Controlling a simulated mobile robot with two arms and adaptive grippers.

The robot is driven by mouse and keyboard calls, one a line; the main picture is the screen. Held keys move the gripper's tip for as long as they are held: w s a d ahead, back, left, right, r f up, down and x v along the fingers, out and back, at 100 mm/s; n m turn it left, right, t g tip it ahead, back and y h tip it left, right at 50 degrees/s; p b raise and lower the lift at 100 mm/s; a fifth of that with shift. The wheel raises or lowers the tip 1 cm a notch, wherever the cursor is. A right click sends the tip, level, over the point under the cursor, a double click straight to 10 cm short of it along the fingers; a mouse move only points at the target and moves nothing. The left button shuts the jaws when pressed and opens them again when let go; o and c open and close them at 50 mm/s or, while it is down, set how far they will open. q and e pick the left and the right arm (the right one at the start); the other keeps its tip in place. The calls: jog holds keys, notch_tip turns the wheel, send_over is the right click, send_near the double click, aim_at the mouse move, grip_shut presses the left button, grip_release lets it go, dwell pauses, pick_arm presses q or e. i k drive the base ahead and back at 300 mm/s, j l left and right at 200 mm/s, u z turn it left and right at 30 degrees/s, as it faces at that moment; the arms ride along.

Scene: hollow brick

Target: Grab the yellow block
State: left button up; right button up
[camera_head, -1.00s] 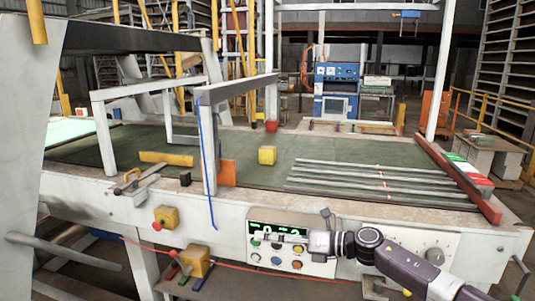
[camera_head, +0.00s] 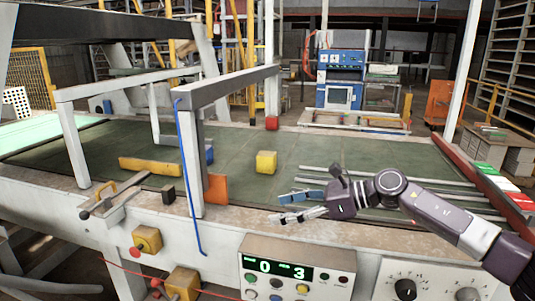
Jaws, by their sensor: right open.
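The yellow block (camera_head: 266,162) sits on the green conveyor surface (camera_head: 330,150), right of the grey metal frame. My right gripper (camera_head: 288,205) reaches in from the right over the near edge of the conveyor. Its fingers point left and are apart, with nothing between them. It is to the front and right of the yellow block, not touching it. My left gripper is not in view.
A grey frame (camera_head: 225,88) with a post stands left of the block, with an orange piece (camera_head: 217,188) by its foot. Metal rods (camera_head: 400,178) lie right of the block. A control panel (camera_head: 297,268) is on the front. Conveyor around the block is clear.

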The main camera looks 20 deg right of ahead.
aim_at(266, 162)
jog(key=i+l, duration=0.25)
jog(key=i, duration=0.15)
jog(key=i+l, duration=0.2)
jog(key=i, duration=0.15)
jog(key=i+l, duration=0.25)
jog(key=i, duration=0.15)
